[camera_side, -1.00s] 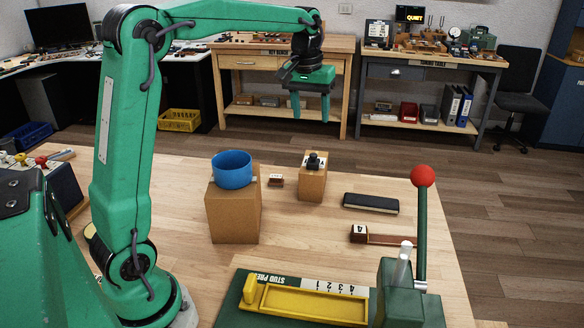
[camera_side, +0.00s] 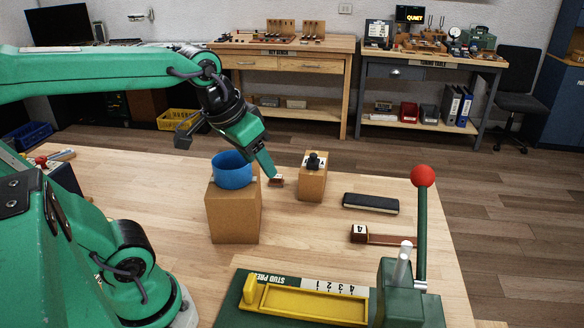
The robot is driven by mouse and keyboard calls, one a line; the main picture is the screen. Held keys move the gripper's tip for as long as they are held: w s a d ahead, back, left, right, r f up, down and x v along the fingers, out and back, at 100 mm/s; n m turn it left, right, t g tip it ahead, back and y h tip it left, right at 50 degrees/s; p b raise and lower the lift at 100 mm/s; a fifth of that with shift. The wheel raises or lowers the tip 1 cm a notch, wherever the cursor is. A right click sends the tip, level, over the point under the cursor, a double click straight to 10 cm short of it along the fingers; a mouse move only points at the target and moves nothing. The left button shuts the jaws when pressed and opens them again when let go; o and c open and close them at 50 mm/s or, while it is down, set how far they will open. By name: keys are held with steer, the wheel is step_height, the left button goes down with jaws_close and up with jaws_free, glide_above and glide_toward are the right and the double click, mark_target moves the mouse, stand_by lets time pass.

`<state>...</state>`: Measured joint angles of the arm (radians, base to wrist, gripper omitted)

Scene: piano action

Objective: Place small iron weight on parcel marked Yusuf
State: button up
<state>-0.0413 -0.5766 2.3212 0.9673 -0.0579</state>
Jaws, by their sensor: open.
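A small black knobbed weight (camera_side: 314,161) stands on top of the right-hand cardboard parcel (camera_side: 312,186), beside a white label. A taller cardboard parcel (camera_side: 234,217) stands to its left with a blue round tub (camera_side: 231,170) on top. No name can be read on either parcel. My gripper (camera_side: 268,172) is open and tilted downward, just right of the tub. Its visible green finger ends close to a small brown block (camera_side: 277,182) with a pale label; I cannot tell whether they touch. The other finger is hidden.
A black oblong case (camera_side: 371,203) and a wooden piece marked 4 (camera_side: 359,234) lie on the right of the table. A green press with a yellow tray (camera_side: 305,302) and red-knobbed lever (camera_side: 423,177) fills the front. Bare wood lies between the parcels and press.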

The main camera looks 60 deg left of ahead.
steer(key=shift+m+t, duration=0.3)
steer(key=shift+m, duration=0.3)
steer(key=s+f, duration=0.1)
steer(key=s, duration=0.1)
steer(key=s+d+f, duration=0.1)
steer(key=f, duration=0.1)
steer(key=shift+s, duration=0.4)
